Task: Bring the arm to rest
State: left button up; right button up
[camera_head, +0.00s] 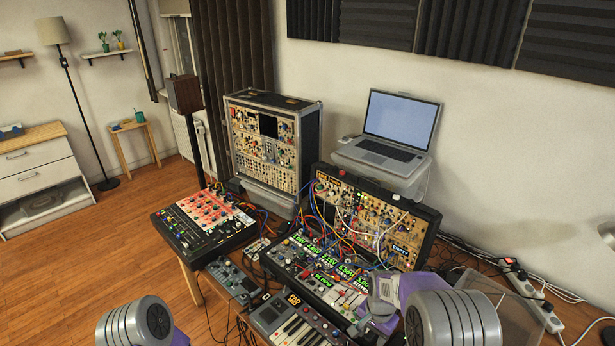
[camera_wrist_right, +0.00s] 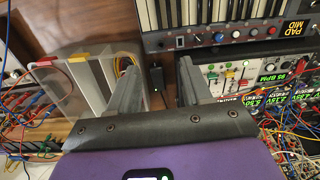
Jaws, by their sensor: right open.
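My right gripper (camera_wrist_right: 158,82) is open, with nothing between its two grey fingers in the right wrist view. In the head view my right arm (camera_head: 452,318) comes in at the bottom right, and its gripper end hangs over the front right part of the synth gear. A keyboard synth (camera_head: 295,325) is near it; its keys also show at the top of the right wrist view (camera_wrist_right: 225,14). I cannot tell whether the fingers touch anything. Of my left arm (camera_head: 140,322) only a grey joint and a bit of purple show at the bottom; its gripper is out of view.
A patched modular case (camera_head: 425,222), a green-screened sequencer unit (camera_head: 330,272) and a pad mixer (camera_head: 203,222) crowd the table. Loose cables arch over them. A laptop (camera_head: 392,135) stands behind on a stand. A power strip (camera_head: 533,300) lies at the right. The wood floor (camera_head: 60,270) at left is clear.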

notch_tip(320, 180, down, 8)
jog(key=s+n, duration=0.2)
jog(key=s+a+f+n+y, duration=0.2)
jog(key=s+a+f, duration=0.25)
jog(key=s, duration=0.45)
jog(key=s+a+f+n+y, duration=0.25)
jog(key=s+f, duration=0.25)
jog(key=s, duration=0.4)
pick_arm(q)
notch_tip(320, 180, down, 10)
jog(key=w+b, duration=0.1)
jog(key=b, duration=0.9)
jog(key=shift+w, duration=0.35)
pick_arm(e)
notch_tip(320, 180, down, 10)
jog(key=shift+w+a+r+m+t, duration=0.2)
jog(key=shift+w+a+m+t, duration=0.1)
jog(key=shift+w+m, duration=0.15)
pick_arm(q)
jog(key=shift+f, duration=0.1)
pick_arm(e)
jog(key=shift+h, duration=0.25)
jog(key=shift+c, duration=0.6)
pick_arm(q)
jog(key=shift+s, duration=0.15)
pick_arm(e)
jog(key=shift+s, duration=0.15)
